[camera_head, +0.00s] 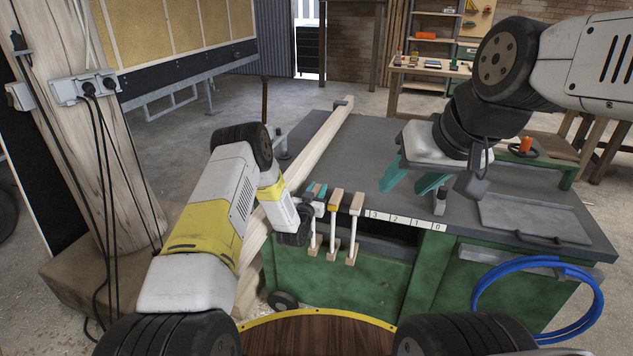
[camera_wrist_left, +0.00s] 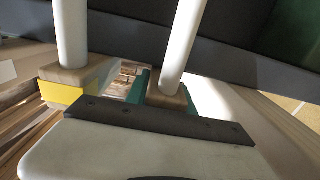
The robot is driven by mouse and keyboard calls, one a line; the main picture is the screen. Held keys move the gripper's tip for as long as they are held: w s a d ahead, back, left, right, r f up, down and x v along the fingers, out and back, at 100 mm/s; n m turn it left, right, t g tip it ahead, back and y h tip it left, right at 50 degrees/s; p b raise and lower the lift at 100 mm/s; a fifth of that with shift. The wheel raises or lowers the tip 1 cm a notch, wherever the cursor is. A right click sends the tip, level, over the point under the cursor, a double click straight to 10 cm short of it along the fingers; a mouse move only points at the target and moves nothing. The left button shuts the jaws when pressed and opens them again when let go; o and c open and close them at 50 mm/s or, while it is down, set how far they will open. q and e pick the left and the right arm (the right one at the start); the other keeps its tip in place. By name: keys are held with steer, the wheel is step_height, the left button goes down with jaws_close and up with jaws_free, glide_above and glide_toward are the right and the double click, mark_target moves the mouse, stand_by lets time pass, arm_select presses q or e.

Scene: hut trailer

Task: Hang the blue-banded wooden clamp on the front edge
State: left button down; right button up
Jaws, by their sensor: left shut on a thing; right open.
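My left gripper (camera_head: 314,196) is shut on the leftmost wooden clamp (camera_head: 314,249) at the bench's front edge. This clamp is upright, with a pale bar and wooden blocks. The teal fingers cover most of its upper block, so its blue band is not clear. In the left wrist view the clamp's bar (camera_wrist_left: 184,45) rises from a block between the fingers. I cannot tell if it rests on the edge. A yellow-banded clamp (camera_head: 333,225) hangs just right of it, apart from it. My right gripper (camera_head: 412,180) is open and empty above the bench top.
A plain wooden clamp (camera_head: 353,230) hangs further right, beside a numbered strip (camera_head: 400,219) along the green bench's (camera_head: 340,282) front edge. A long timber beam (camera_head: 318,140) lies along the left side. A metal tray (camera_head: 535,216) and blue hose (camera_head: 595,300) are at right.

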stand_by(0.3)
arm_select(q)
steer(key=c, duration=1)
jaws_free()
steer(key=shift+f, duration=0.1)
